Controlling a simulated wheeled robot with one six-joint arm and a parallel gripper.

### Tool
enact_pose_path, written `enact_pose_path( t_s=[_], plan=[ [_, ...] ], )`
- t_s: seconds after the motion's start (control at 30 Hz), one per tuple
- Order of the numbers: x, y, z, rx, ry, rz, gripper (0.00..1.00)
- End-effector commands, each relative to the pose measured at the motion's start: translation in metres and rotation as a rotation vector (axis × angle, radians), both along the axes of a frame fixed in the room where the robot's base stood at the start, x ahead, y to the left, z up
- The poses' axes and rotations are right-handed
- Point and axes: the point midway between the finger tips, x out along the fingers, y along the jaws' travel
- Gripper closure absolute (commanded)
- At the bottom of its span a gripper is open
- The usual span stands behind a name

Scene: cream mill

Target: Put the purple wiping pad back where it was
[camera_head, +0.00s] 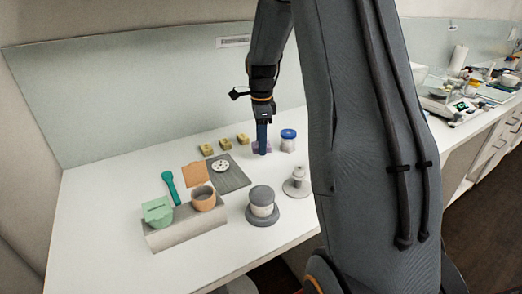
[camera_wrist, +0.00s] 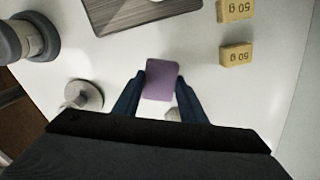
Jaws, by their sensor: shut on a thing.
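The purple wiping pad (camera_wrist: 161,80) is between the two blue fingertips of my gripper (camera_wrist: 160,82) in the wrist view. My gripper is shut on it. In the head view my gripper (camera_head: 262,150) points straight down at the back of the white table, and a little purple of the pad (camera_head: 255,148) shows beside the fingertips. The pad is at or just above the table top; I cannot tell whether it touches.
A blue-lidded jar (camera_head: 288,141) stands close right of my gripper. Yellow 50 g blocks (camera_head: 243,139) are to its left. A dark grey board (camera_head: 232,180), a white-grey stand (camera_head: 297,186) and a grey-lidded pot (camera_head: 262,203) are nearer. Bare table lies between them.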

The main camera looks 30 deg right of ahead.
Motion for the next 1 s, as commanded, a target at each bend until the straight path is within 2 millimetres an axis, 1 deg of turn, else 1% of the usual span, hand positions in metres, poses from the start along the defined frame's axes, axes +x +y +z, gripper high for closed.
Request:
enact_pose_path(
  t_s=[0.17,0.3,0.37,0.73,0.77,0.8,0.87,1.0],
  plan=[
    [-0.001,0.000,-0.014,0.001,0.003,0.000,0.90],
    [-0.001,0.000,-0.033,0.001,0.002,0.000,0.90],
    [-0.001,0.000,-0.039,0.001,0.002,0.000,0.90],
    [0.000,0.000,-0.043,0.000,0.000,0.000,0.90],
    [0.000,0.000,-0.043,0.000,-0.001,0.000,0.59],
    [0.000,0.000,-0.043,0.000,-0.001,0.000,0.52],
    [0.000,0.000,-0.043,0.000,-0.001,0.000,0.43],
    [0.000,0.000,-0.043,0.000,-0.001,0.000,0.43]
  ],
)
